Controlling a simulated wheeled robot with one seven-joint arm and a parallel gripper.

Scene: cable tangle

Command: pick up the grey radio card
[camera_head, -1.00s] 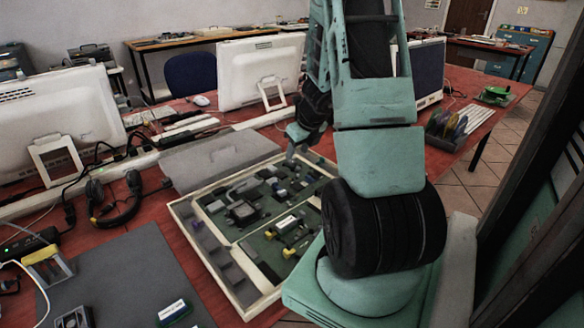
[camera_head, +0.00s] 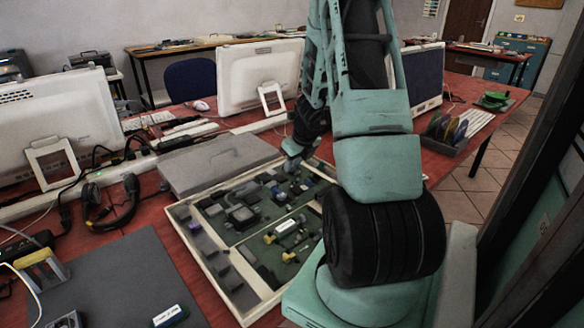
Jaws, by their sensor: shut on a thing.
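My gripper (camera_head: 293,164) is over the far edge of the shallow tray (camera_head: 244,318), low above the circuit board (camera_head: 258,252) in it. Its jaws are shut on a small grey part. The part is mostly hidden by the fingers and too small to make out, so I cannot tell whether it is the grey radio card.
Yellow-ended parts (camera_head: 284,228) are on the board. The tray's grey lid (camera_head: 215,160) lies behind it. Headphones (camera_head: 110,203) and a dark mat (camera_head: 115,285) lie at left. Monitors (camera_head: 250,75) stand behind. A rack of coloured discs (camera_head: 447,130) is at right.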

